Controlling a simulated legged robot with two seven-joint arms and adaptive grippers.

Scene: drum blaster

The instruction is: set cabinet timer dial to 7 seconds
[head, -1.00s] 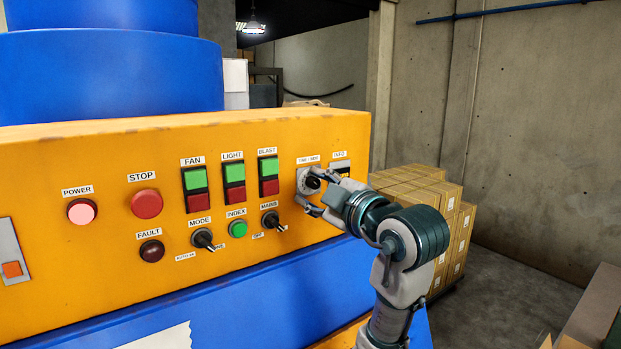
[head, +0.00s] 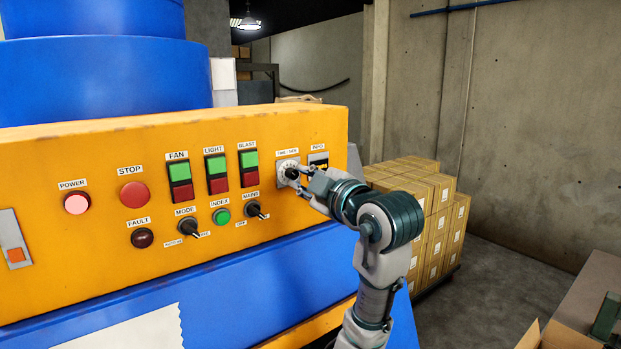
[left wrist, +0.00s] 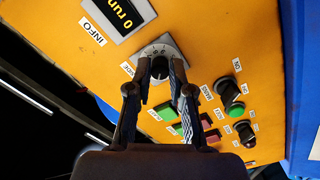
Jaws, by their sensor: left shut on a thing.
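The timer dial (head: 286,167) is a black knob on a pale scale plate, on the right part of the orange cabinet panel. It also shows in the left wrist view (left wrist: 160,48), where several numbers ring the knob. My left gripper (head: 297,178) is at the dial, its fingers on both sides of the knob and shut on it. The left wrist view shows both fingers (left wrist: 161,68) closely flanking the knob. The fingers partly hide the knob, and I cannot read its setting. My right gripper is in neither view.
The info display (left wrist: 122,14) sits beside the dial and is partly cut off in the wrist view. The blast switch (head: 249,168) and mains knob (head: 254,210) lie left of the dial. Stacked boxes (head: 425,205) stand right of the cabinet.

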